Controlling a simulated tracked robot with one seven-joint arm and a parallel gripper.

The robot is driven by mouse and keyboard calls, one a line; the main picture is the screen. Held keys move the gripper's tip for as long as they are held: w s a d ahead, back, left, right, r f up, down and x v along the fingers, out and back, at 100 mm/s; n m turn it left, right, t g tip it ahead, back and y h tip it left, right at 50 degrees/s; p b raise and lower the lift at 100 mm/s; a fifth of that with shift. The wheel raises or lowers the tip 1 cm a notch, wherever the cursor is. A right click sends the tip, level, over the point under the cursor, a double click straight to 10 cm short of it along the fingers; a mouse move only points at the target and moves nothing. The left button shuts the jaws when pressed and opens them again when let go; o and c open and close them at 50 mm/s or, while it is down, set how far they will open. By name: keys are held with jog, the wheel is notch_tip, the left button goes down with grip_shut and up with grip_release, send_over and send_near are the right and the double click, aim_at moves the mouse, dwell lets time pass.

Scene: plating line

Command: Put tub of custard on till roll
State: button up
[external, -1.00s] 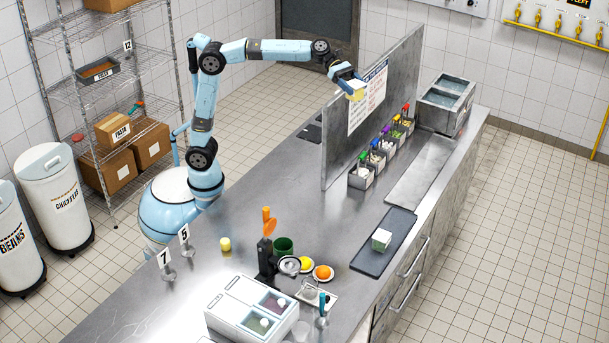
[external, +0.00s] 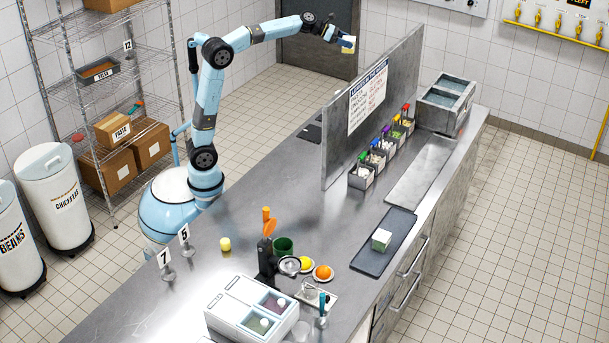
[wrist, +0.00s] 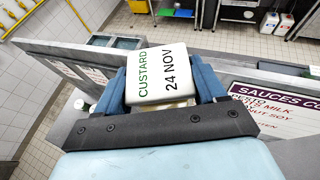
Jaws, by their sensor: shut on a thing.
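The tub of custard (external: 348,46) is small and pale yellow with a white lid. In the wrist view the tub (wrist: 158,75) shows its lid, lettered "CUSTARD 24 NOV". My gripper (external: 347,43) is shut on it, with one blue finger at each side, high in the air near the upright metal partition. I cannot pick out the till roll for sure. A small pale yellow round thing (external: 225,244) stands on the counter near the numbered signs, too small to identify.
The metal partition (external: 400,85) with a poster stands along the counter (external: 240,205). Several topping tubs (external: 362,177) line its right side. The counter left of the partition is largely clear.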

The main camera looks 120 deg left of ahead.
jog(key=s+a+n+g+y, duration=0.1)
jog(key=s+a+n+y, duration=0.1)
jog(key=s+a, duration=0.7)
jog(key=s+a+n+g+y, duration=0.2)
jog(key=s+a+y, duration=0.15)
jog(key=s, duration=1.05)
notch_tip(320, 180, down, 25)
jog(key=h, duration=0.1)
jog(key=w+a+f, duration=0.2)
jog(key=a+f, duration=0.1)
jog(key=a, duration=0.1)
jog(key=w+a+f, duration=0.2)
jog(key=a+f, duration=0.2)
jog(key=w+a+f, duration=0.3)
jog(key=a, duration=0.1)
jog(key=shift+w+a+f, duration=0.1)
jog(key=shift+a+f, duration=0.05)
jog(key=shift+a, duration=0.1)
jog(key=shift+w+a+f, duration=0.1)
jog(key=shift+a+f, duration=0.1)
jog(key=shift+f, duration=1.55)
jog(key=o, duration=1.2)
jog(key=shift+f, duration=0.15)
jog(key=shift+c, duration=0.2)
